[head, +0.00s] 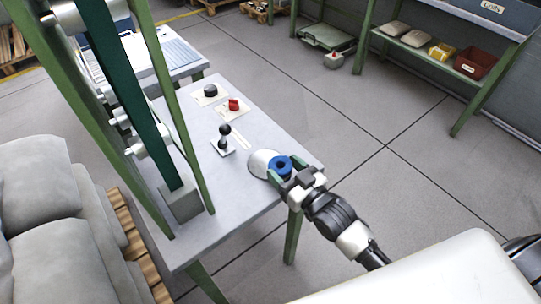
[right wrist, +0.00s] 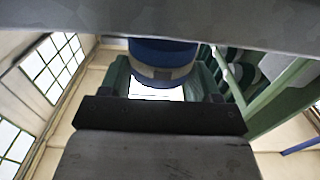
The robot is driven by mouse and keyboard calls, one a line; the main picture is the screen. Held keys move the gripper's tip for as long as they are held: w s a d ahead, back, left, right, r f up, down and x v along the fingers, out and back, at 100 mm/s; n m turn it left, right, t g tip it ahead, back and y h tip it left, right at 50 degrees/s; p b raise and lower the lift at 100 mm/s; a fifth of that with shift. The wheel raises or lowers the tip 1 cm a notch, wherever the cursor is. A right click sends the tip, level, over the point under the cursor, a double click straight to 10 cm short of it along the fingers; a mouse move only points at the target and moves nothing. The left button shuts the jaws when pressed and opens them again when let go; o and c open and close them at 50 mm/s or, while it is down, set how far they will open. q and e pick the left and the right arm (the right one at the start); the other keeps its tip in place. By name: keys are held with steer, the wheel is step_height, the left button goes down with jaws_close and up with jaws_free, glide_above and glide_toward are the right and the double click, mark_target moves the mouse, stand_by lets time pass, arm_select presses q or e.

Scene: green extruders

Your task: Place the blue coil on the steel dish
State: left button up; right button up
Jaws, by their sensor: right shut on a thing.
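The blue coil (head: 281,160) is a thick ring with a dark centre. My right gripper (head: 284,168) is shut on it near the right edge of the table. In the right wrist view the coil (right wrist: 163,52) sits between the two green fingers (right wrist: 163,75). The steel dish (head: 259,163) is a pale round shape on the table, just left of the coil. The coil overlaps the dish's right side in the head view; I cannot tell whether they touch. The gripper and coil hide part of the dish. My left gripper is not in view.
On the grey table (head: 262,205) stand a black knobbed post (head: 224,140), a red piece (head: 233,104) and a dark round piece (head: 210,90), on pale plates. A green frame (head: 135,100) rises at the left. The table's front middle is clear.

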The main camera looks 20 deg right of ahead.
mark_target(277, 165)
steer(key=x, duration=0.5)
steer(key=shift+w, duration=0.1)
steer(key=shift+w+a+f, duration=0.1)
steer(key=shift+w+a, duration=0.05)
steer(key=shift+w, duration=0.2)
steer(key=shift+s+f, duration=0.15)
steer(key=shift+f, duration=0.25)
steer(key=o, duration=1)
steer(key=shift+c, duration=0.2)
